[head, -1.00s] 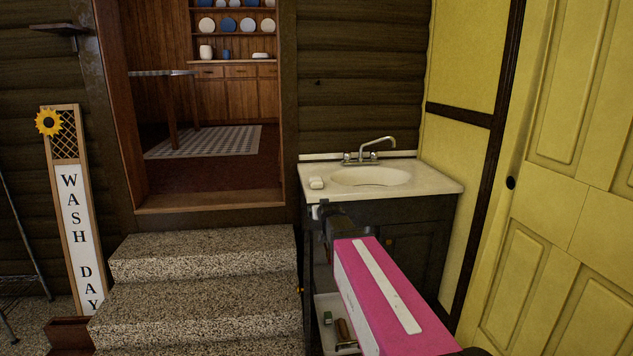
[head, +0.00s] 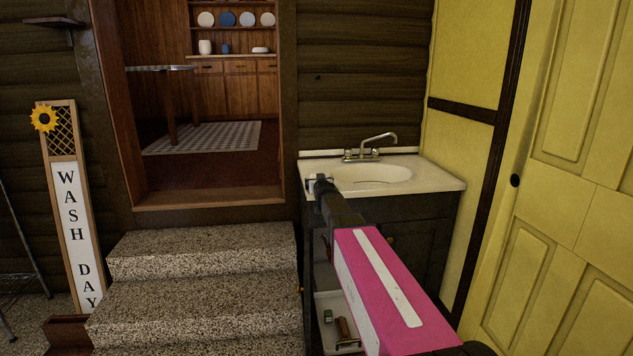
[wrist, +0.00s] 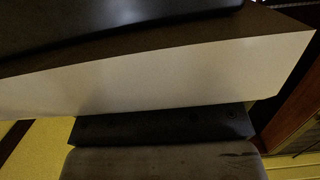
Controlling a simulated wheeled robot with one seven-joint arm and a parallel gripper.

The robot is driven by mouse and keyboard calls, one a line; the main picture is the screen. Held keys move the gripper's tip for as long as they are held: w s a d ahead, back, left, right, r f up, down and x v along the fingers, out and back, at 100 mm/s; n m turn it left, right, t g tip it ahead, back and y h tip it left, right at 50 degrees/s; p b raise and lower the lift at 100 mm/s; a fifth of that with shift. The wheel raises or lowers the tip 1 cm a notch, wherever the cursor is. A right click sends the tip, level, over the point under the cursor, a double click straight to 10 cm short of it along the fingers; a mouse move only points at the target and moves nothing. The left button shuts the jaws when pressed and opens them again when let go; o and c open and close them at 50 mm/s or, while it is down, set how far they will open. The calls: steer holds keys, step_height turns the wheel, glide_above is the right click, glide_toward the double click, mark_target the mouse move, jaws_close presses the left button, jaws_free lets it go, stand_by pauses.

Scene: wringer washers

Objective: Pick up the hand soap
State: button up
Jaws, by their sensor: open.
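A small white bar, which looks like the hand soap, lay at the left end of the sink counter (head: 436,178) in the earlier head view. In the head view now, my gripper (head: 319,183) is in front of that spot, and I cannot clearly make out the soap behind it. My gripper is open at the counter's left front corner. Whether it touches the soap cannot be told. In the wrist view, a pale slab, probably the counter's edge (wrist: 170,75), fills the middle between dark gripper parts. The soap is not identifiable there.
The sink's faucet (head: 378,140) stands behind the basin, right of my gripper. Stone steps (head: 200,252) lie to the left, below a doorway. A yellow door (head: 570,180) is on the right. A "WASH DAY" sign (head: 75,220) leans at the far left.

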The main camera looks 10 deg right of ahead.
steer(key=w, duration=0.4)
steer(key=shift+f, duration=0.15)
steer(key=c, duration=1.1)
